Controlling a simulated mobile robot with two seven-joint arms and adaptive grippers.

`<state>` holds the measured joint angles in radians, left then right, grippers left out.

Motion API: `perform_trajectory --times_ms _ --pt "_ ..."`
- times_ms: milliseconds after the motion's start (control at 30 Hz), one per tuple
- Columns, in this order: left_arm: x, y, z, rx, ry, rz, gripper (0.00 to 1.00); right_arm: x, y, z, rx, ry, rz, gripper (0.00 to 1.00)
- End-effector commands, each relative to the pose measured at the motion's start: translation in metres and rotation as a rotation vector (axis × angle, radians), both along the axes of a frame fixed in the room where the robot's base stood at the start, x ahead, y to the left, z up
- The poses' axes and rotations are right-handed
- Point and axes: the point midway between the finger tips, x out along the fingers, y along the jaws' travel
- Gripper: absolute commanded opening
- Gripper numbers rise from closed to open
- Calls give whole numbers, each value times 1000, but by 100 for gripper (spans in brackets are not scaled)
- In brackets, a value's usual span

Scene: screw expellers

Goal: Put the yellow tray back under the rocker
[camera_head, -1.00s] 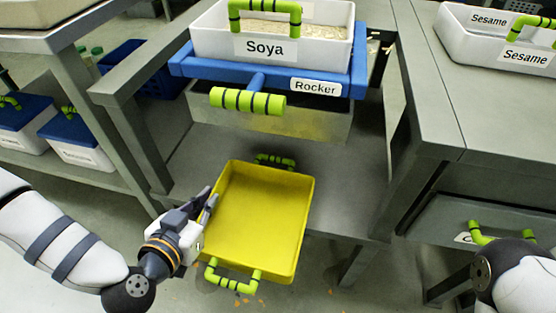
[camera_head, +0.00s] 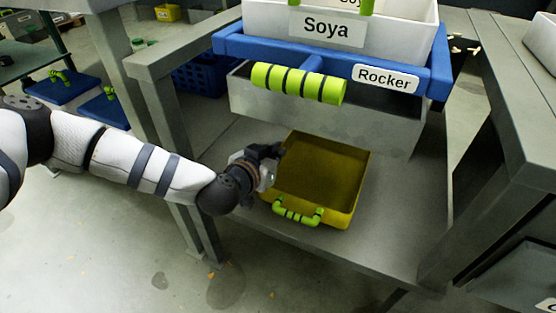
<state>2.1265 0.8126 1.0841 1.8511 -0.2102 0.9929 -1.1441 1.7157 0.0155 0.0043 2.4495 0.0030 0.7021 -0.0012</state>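The yellow tray (camera_head: 318,172) is on the lower shelf (camera_head: 395,240) below the blue rocker (camera_head: 345,60), partly in its shadow. Its green front handle (camera_head: 297,213) faces me, near the shelf's front edge. The tray looks empty. My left gripper (camera_head: 268,168) is at the tray's left wall, with its dark fingers at the rim. The fingers are small and shaded, so I cannot tell whether they are shut on the wall. The rocker carries a white bin labelled Soya (camera_head: 335,28) and has a green grip (camera_head: 298,84). My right gripper is not in view.
A grey metal box (camera_head: 330,115) hangs under the rocker, above the tray. A table leg (camera_head: 165,140) stands left of the tray, close to my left arm. Another table (camera_head: 510,110) stands at the right. The shelf right of the tray is clear.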

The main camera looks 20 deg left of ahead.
Motion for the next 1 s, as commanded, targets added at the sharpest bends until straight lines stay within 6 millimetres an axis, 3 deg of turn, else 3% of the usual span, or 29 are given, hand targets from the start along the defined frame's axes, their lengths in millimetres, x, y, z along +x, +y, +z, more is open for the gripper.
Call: perform_trajectory --times_ms 33,367,400,467,800,1000 --pt "1 0 -12 -2 0 2 0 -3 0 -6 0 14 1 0" --pt "1 0 -9 0 -6 1 0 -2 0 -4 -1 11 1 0" --pt "1 0 -9 0 -4 1 12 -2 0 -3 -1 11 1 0" --pt "1 0 -9 0 -5 1 25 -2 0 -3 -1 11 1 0" --pt "0 0 -5 -2 -6 2 25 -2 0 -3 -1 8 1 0" --pt "-44 3 20 1 -8 0 25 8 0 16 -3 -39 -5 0"
